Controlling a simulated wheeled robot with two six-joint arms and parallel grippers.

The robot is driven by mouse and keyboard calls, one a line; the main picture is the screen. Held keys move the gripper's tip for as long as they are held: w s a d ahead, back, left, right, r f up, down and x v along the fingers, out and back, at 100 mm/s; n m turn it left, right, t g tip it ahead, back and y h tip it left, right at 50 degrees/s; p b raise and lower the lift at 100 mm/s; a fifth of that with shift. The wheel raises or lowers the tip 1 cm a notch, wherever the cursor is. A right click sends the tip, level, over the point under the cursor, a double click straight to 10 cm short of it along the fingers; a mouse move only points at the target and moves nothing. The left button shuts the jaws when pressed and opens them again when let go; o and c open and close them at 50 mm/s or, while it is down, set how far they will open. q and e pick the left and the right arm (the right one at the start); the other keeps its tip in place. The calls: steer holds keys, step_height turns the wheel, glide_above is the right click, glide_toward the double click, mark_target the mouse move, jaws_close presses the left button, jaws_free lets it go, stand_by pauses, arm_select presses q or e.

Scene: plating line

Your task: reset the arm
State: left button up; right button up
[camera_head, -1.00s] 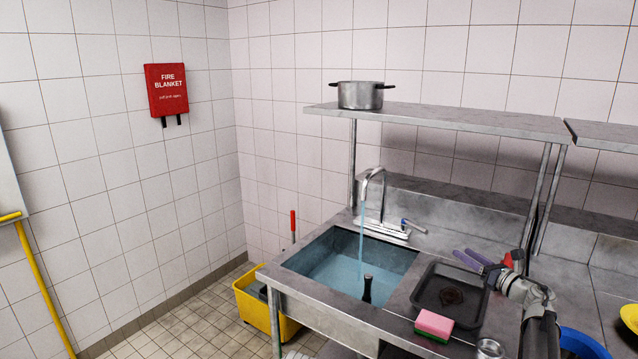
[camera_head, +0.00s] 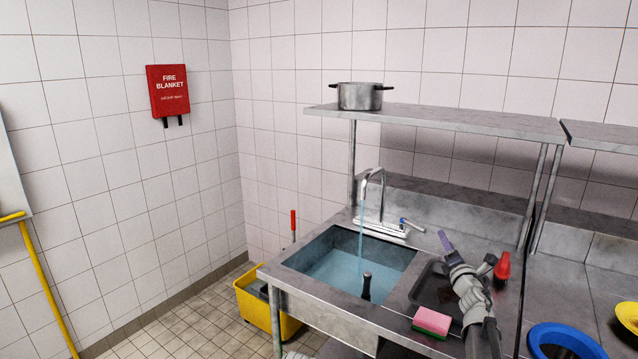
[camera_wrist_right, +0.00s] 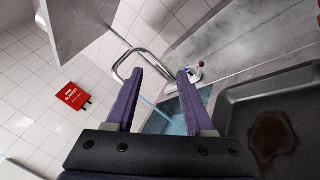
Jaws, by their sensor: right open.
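My right gripper (camera_head: 446,240) is above the back edge of the dark pan on the counter, its purple fingers pointing up toward the tap. In the right wrist view the two purple fingers (camera_wrist_right: 160,76) stand apart with nothing between them. My right arm crosses in front of the dark pan (camera_head: 430,287) and hides part of it. The pan has a brown stain in it, seen in the right wrist view (camera_wrist_right: 272,138). My left gripper is not in view.
A sink (camera_head: 320,282) holds water under a running tap (camera_head: 377,200). A pink sponge (camera_head: 432,320) lies in front of the pan. A red bottle (camera_head: 503,267) and a blue bowl (camera_head: 535,335) are right of my arm. A pot (camera_head: 360,97) stands on the shelf (camera_head: 450,120).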

steer(key=s+a+f+m+g+h, duration=0.4)
steer(key=s+a+f+m+g, duration=0.6)
steer(key=s+a+f+m, duration=0.55)
steer(key=s+a+f+m+g+y, duration=0.1)
steer(key=s+a+f+m+g, duration=0.1)
steer(key=s+a, duration=0.3)
steer(key=s+a+f+m+g+y, duration=0.1)
steer(key=s+a+f+g, duration=0.2)
steer(key=s, duration=0.7)
steer(key=s+a+f+m+g+y+p, duration=0.1)
steer(key=s+a+f+m+g, duration=0.1)
steer(key=s+a+g, duration=0.2)
steer(key=s+a, duration=0.3)
steer(key=s, duration=0.1)
steer(key=shift+s+a+f+m+g, duration=0.25)
steer(key=shift+s+f+m+g, duration=0.05)
steer(key=shift+m, duration=0.05)
